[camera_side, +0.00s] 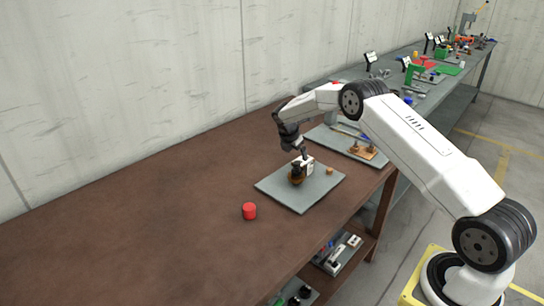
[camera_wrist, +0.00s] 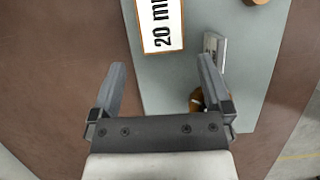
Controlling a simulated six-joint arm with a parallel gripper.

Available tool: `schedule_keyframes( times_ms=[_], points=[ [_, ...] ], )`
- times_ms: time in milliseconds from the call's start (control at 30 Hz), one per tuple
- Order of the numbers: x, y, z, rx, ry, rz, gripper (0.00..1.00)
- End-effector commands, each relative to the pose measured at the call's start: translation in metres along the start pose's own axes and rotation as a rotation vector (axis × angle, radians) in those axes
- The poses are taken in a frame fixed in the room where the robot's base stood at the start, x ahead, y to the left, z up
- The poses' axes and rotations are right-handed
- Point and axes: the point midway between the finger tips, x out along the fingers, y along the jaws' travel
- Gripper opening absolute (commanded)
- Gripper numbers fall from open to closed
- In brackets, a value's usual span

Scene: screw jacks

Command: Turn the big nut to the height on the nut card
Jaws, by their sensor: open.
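The nut card (camera_wrist: 162,22) is white with an orange border and reads "20 m", with the rest cut off at the top edge of the wrist view. A brass-brown round part (camera_wrist: 196,101), which looks like the big nut, is partly hidden behind my right finger. In the side view, the brown nut (camera_side: 296,179) sits low on the grey plate (camera_side: 278,191), below my gripper (camera_side: 304,154). In the wrist view, my gripper (camera_wrist: 160,62) is open with nothing between its fingers. The nut's height cannot be read.
A red cylinder (camera_side: 249,212) stands on the brown bench, left of the plate. A small brass piece (camera_side: 330,171) lies on the plate's right part. A second grey plate with a wooden block (camera_side: 362,151) is behind. The bench's left side is clear.

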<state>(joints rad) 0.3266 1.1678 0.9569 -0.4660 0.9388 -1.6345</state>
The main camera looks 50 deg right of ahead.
Motion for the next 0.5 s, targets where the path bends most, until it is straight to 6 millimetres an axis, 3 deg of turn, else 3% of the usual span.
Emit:
schedule_keyframes(
  times_ms=[233,500],
  points=[
    [0.007,-0.001,0.0,0.0,0.0,-0.001,1.0],
    [0.037,-0.003,0.0,0.001,0.0,-0.001,1.0]
  ],
)
